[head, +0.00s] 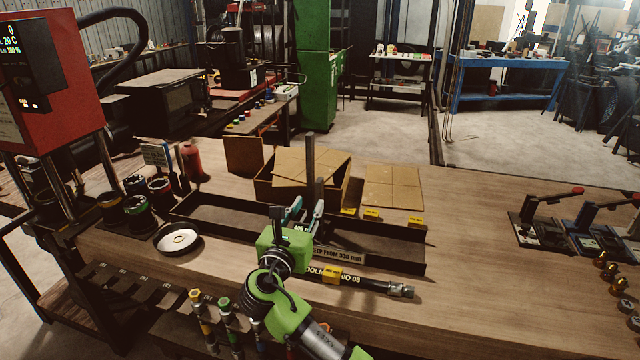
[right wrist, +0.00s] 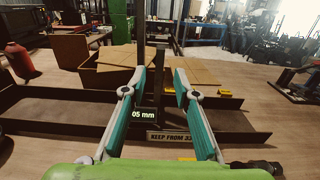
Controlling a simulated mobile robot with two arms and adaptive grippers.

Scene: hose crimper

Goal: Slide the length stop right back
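The length stop (head: 310,155) is a dark upright post standing at the long black tray (head: 402,267). In the right wrist view the stop (right wrist: 161,72) rises between the fingertips, and a readout ending "05 mm" shows low in front of it. The stop's foot is partly hidden by my gripper. My left gripper is not in view.
An open cardboard box (head: 342,185) stands right behind the tray. A black hose (head: 368,283) with a metal end lies in front. A round dish (head: 178,239) and several dark cups are at left. Hand-lever clamps (head: 540,232) stand at right. The bench right of the tray is clear.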

